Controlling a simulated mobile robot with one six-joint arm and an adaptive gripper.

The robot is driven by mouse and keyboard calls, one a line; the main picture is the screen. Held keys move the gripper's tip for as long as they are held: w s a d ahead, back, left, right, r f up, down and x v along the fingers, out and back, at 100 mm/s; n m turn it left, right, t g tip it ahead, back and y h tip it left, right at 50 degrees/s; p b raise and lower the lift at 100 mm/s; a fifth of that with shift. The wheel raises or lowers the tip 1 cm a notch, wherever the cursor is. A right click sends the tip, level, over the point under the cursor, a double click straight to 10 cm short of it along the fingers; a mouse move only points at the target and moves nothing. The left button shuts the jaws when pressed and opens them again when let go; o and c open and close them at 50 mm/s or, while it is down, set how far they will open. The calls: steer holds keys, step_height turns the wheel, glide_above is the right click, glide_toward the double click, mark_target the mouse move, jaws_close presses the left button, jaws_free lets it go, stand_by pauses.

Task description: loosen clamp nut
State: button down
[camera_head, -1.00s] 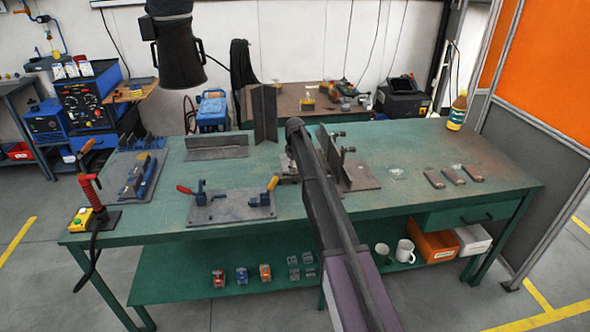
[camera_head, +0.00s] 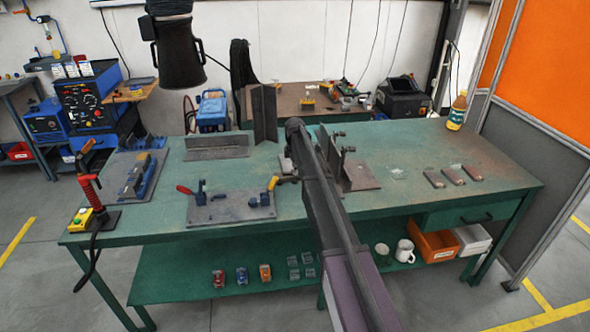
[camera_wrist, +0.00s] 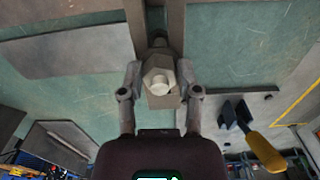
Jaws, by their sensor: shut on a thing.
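The clamp nut (camera_wrist: 158,80), a grey hex nut with a pale round stud end at its centre, is in the middle of the wrist view. My gripper (camera_wrist: 160,92) has one finger on each side of it and is shut on it. The nut sits in front of dark upright steel parts at the top of that view. In the head view my arm hides the nut and most of my gripper. Beside the arm there, a dark angled fixture (camera_head: 335,155) stands on a steel plate (camera_head: 360,176).
A plate with toggle clamps (camera_head: 230,208) lies left of my arm; its yellow handle (camera_wrist: 264,152) shows close by in the wrist view. Upright steel angles (camera_head: 264,115) stand behind. Steel pieces (camera_head: 453,176) lie to the right on the green bench (camera_head: 420,150).

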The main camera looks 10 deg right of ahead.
steer(key=shift+s+n, duration=0.2)
steer(key=shift+n, duration=2.1)
steer(key=shift+c, duration=1.5)
jaws_free()
steer(key=shift+w, duration=0.1)
steer(key=shift+w+m, duration=0.1)
steer(key=shift+m, duration=0.3)
